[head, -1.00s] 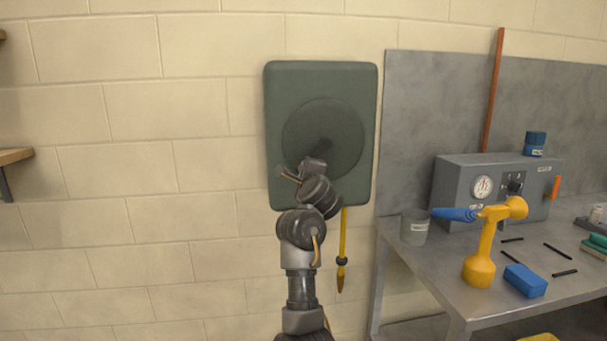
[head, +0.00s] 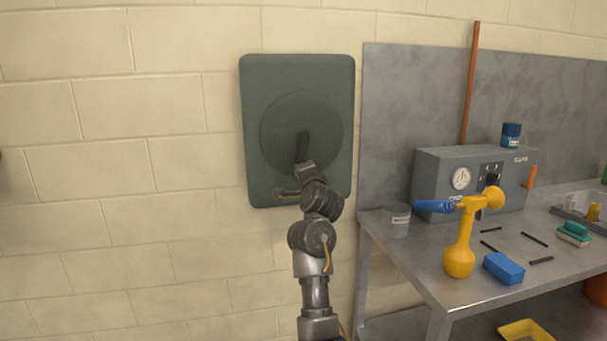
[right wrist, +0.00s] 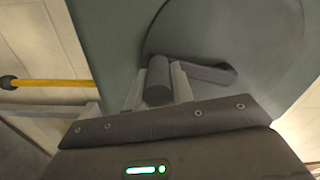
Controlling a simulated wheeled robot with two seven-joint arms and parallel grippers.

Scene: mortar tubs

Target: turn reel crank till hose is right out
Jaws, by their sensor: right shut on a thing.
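The reel is a dark green-grey wall box (head: 254,85) with a round disc (head: 275,125) on its front. Its dark crank arm (head: 302,145) points down from the disc's middle. My right gripper (head: 304,168) is at the crank's lower end. In the right wrist view my gripper's fingers (right wrist: 159,90) are shut on the dark crank handle (right wrist: 158,80), with the crank arm (right wrist: 208,71) running off to the right. The yellow hose (right wrist: 48,83) with a dark stop (right wrist: 8,82) shows there at the left; my arm seems to hide it in the head view. My left gripper is out of view.
A metal bench (head: 415,265) stands right of the reel with a grey cup (head: 396,222), a yellow and blue tool (head: 460,245), a blue block (head: 503,268) and a grey gauge box (head: 435,175). The wall left of the reel is bare.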

